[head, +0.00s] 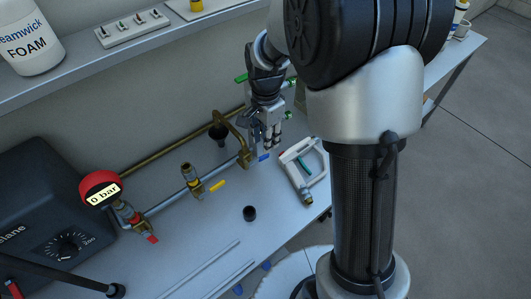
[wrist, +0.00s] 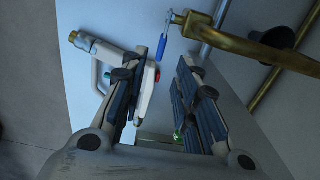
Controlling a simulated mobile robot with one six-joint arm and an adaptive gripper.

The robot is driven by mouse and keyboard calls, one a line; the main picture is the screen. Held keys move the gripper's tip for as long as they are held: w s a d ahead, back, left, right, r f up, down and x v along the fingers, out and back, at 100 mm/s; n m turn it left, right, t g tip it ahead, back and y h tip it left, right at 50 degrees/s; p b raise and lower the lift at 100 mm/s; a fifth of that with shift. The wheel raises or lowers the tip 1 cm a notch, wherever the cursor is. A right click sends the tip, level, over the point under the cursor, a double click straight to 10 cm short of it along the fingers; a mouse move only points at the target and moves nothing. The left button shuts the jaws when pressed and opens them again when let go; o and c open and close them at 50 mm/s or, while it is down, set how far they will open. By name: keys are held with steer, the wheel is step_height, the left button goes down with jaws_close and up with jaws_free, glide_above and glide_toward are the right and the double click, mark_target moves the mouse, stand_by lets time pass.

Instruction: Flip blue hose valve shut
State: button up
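The blue valve handle (head: 264,157) is a short blue lever at the brass fitting where the bent brass pipe (head: 228,117) comes down to the bench. In the wrist view the blue handle (wrist: 162,47) points away from the brass fitting, just beyond my fingertips and about midway between them. My gripper (head: 272,142) hangs over the bench close above the handle. In the wrist view my gripper (wrist: 158,70) has its two fingers apart with nothing clasped between them. Contact with the handle cannot be seen.
A yellow-handled valve (head: 217,185) and a red-handled valve (head: 152,239) sit further left on the pipe, near a gauge (head: 101,190) reading 0 bar. A white-framed tool (head: 290,157) lies right of my gripper. A black knob (head: 249,213) stands in front, with clear bench around it.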

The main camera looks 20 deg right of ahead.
mark_target(266, 155)
step_height(266, 155, down, 7)
steer(key=shift+r+b, duration=0.1)
steer(key=shift+b, duration=0.6)
steer(key=shift+c, duration=0.5)
jaws_close()
